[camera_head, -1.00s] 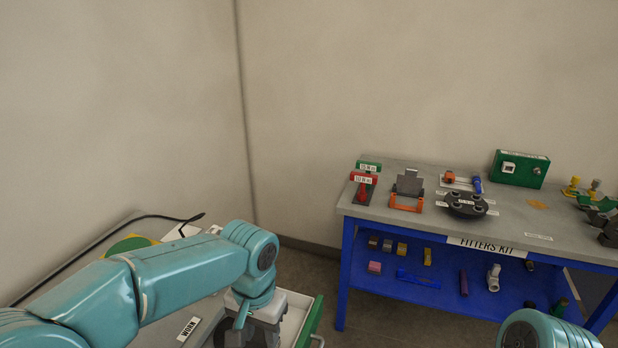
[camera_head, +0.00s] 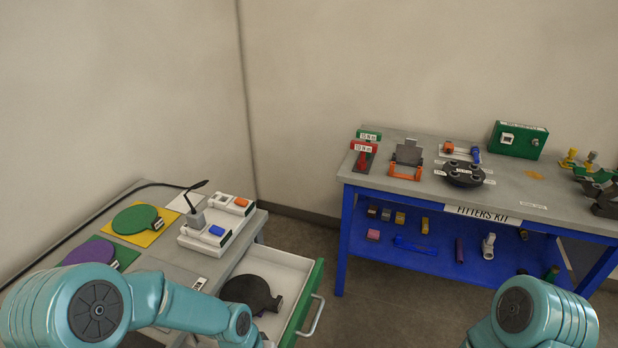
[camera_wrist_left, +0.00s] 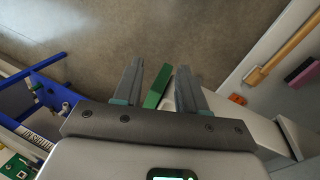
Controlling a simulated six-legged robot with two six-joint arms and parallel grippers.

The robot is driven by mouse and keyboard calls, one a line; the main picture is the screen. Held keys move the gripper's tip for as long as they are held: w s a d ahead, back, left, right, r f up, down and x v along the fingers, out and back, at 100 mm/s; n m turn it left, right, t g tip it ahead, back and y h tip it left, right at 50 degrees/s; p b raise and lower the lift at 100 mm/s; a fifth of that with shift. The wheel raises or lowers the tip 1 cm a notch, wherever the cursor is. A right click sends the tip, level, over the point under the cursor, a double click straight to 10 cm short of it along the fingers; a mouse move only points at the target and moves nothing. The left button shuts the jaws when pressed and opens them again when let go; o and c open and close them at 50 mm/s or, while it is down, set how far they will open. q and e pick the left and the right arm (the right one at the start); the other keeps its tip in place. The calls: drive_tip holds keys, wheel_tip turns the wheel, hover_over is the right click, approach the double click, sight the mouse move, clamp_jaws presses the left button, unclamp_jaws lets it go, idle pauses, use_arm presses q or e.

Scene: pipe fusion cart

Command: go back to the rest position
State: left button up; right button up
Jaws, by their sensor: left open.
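My left arm (camera_head: 180,303) comes in from the lower left of the head view, folded low over the near side of the cart; its gripper is hidden there. In the left wrist view my left gripper (camera_wrist_left: 158,88) has its two grey fingers apart. A green strip shows between and beyond the fingers, and I see nothing held. My right arm (camera_head: 540,315) shows at the lower right of the head view, and its gripper is out of frame.
An open white drawer (camera_head: 300,268) with a green front (camera_head: 301,305) holds a dark round paddle (camera_head: 250,292). The cart top carries a green paddle (camera_head: 135,219) on a yellow mat and a white block unit (camera_head: 217,232). A blue workbench (camera_head: 480,208) with tools stands right. Floor lies between.

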use_arm(q)
drive_tip(key=s+a+f+n+t, duration=0.1)
drive_tip(key=s+a+f+n, duration=0.25)
drive_tip(key=s+f, duration=0.85)
wheel_tip(320, 180, down, 8)
drive_tip(key=s+b, duration=0.1)
drive_tip(key=b, duration=0.9)
drive_tip(key=shift+d+n+h, duration=0.25)
drive_tip(key=shift+n+h, duration=0.1)
drive_tip(key=shift+h, duration=0.05)
drive_tip(key=shift+r, duration=0.1)
drive_tip(key=shift+s, duration=0.1)
